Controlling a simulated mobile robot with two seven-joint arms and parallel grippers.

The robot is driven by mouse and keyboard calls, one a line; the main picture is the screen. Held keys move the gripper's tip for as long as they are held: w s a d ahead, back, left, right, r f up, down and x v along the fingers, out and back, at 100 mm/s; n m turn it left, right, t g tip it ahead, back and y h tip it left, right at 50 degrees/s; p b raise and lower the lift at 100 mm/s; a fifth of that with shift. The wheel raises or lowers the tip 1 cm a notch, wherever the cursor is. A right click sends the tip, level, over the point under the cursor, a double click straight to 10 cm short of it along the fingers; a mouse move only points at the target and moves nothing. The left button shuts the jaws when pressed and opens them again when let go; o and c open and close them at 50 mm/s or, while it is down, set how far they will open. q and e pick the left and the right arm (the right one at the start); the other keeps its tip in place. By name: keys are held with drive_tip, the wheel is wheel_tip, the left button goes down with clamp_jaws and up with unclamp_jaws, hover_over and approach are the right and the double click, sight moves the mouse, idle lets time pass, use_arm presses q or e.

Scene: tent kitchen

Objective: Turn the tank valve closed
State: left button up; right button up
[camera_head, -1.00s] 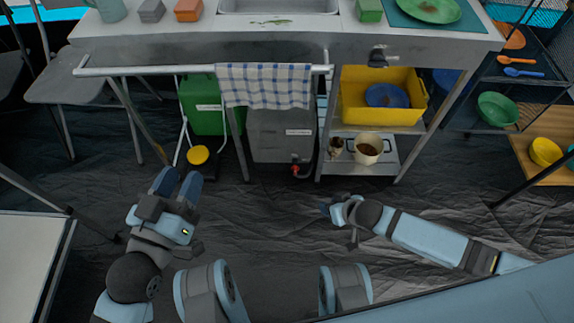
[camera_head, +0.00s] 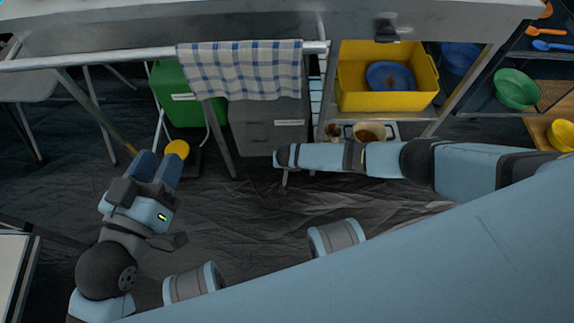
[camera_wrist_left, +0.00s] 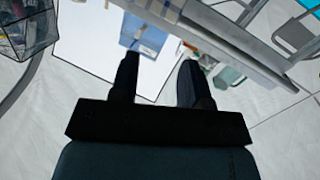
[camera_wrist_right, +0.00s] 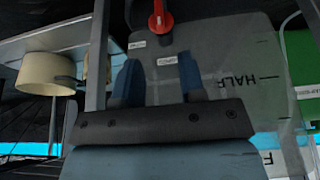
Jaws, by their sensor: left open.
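The grey water tank (camera_head: 268,130) stands under the counter, below the checked towel. Its red valve handle (camera_wrist_right: 160,17) shows at the top of the right wrist view, against the tank's grey wall. The valve is hidden behind my right arm in the head view. My right gripper (camera_wrist_right: 159,65) is in front of the tank. Its two blue fingers are apart with nothing between them, and the handle is beyond the fingertips, not between them. My left gripper (camera_head: 158,162) is open and empty at the left, low over the floor, near a yellow disc (camera_head: 177,149).
A green container (camera_head: 178,95) stands left of the tank. Right of it, a shelf holds a yellow crate (camera_head: 352,92) with a blue item inside, and a pot (camera_head: 369,133) below. A counter leg and the towel rail (camera_head: 110,58) are close by. The dark floor in front is clear.

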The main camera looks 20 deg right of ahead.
drive_tip(key=b+x, duration=0.4)
drive_tip(key=x, duration=0.3)
drive_tip(key=shift+w+f, duration=0.2)
use_arm(q)
drive_tip(key=w+f+m, duration=0.1)
drive_tip(key=w+a+f+m, duration=0.1)
drive_tip(key=shift+f+m+h, duration=0.15)
drive_tip(key=shift+m+h, duration=0.15)
drive_tip(key=shift+m, duration=0.1)
use_arm(e)
drive_tip(key=shift+c, duration=0.2)
clamp_jaws()
